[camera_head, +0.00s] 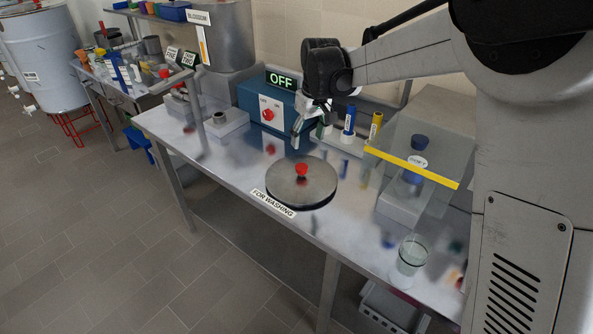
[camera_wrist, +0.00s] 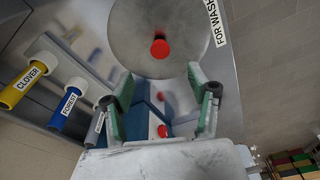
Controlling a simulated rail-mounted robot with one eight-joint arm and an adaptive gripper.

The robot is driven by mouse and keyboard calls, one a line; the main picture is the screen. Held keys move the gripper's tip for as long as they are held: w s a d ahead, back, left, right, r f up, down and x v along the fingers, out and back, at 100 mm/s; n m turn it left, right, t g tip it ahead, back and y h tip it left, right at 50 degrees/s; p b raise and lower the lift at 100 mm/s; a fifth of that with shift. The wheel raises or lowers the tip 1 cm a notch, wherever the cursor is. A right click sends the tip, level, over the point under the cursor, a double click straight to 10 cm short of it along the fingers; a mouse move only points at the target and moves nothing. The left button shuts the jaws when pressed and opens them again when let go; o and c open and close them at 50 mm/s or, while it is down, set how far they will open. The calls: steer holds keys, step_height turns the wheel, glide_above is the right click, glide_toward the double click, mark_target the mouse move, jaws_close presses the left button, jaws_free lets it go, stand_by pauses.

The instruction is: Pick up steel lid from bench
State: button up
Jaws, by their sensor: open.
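The steel lid (camera_head: 291,187) is a round grey disc with a red knob (camera_head: 302,170) at its centre. It lies on the metal bench (camera_head: 232,165), close to the front edge by the "FOR WASHING" label (camera_head: 273,204). In the wrist view the lid (camera_wrist: 140,35) is at the top, with its red knob (camera_wrist: 159,48) beyond the fingertips. My gripper (camera_head: 308,128) is above the bench, behind the lid and apart from it. In the wrist view my gripper (camera_wrist: 161,84) has its two green-padded fingers spread, with nothing held between them.
A blue box (camera_head: 262,106) with a red switch and an "OFF" sign (camera_head: 281,80) stands behind. Blue (camera_head: 349,120) and yellow (camera_head: 375,126) labelled cylinders stand at the back. A clear yellow-edged panel (camera_head: 412,168) and a glass beaker (camera_head: 411,256) are right.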

mark_target(302, 167)
steer(key=f, duration=0.3)
steer(key=w+f, duration=0.1)
steer(key=f, duration=0.2)
steer(key=a+f, duration=0.1)
steer(key=f, duration=0.2)
steer(key=shift+w+f, duration=0.1)
steer(key=shift+w, duration=0.25)
steer(key=shift+w+a+f+p, duration=0.1)
steer(key=shift+w+f, duration=0.1)
steer(key=shift+f, duration=0.65)
steer(key=shift+w+a+f+p, duration=0.1)
steer(key=shift+w+a+f, duration=0.05)
steer(key=shift+f, duration=0.65)
steer(key=shift+w+a+f+p, duration=0.1)
steer(key=shift+w+f, duration=0.1)
steer(key=shift+f, duration=0.65)
steer(key=shift+c, duration=0.5)
jaws_close()
